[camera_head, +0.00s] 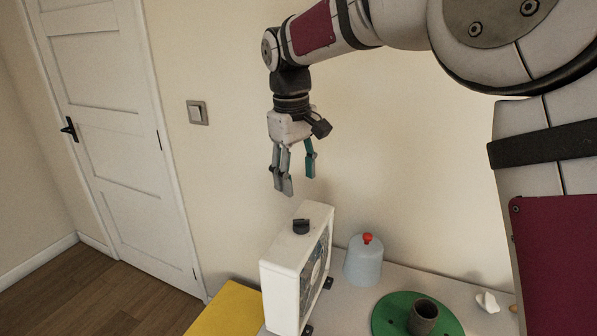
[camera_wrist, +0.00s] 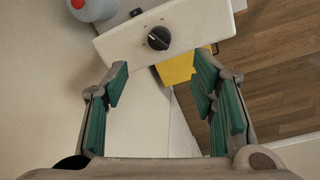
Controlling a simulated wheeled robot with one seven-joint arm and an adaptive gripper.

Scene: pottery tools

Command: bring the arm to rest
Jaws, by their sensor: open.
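My gripper (camera_head: 293,175) hangs from my raised arm, fingers pointing down. It is open and empty, in the air above a white box-shaped fan-like device (camera_head: 285,272) with a dark knob (camera_head: 301,226) on top. In the wrist view my gripper's fingers (camera_wrist: 163,100) are spread wide with teal pads. There the top of the white device (camera_wrist: 185,30) and its knob (camera_wrist: 159,38) lie beyond the fingertips, with nothing between the pads. The gripper is apart from the device.
On the table (camera_head: 395,280) stand a pale blue jar with a red knob (camera_head: 363,262), and a green disc (camera_head: 386,318) bearing a dark cup (camera_head: 423,316). Small white pieces (camera_head: 487,301) lie at the right. A yellow object (camera_head: 226,308) is at the front left. A wall is behind.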

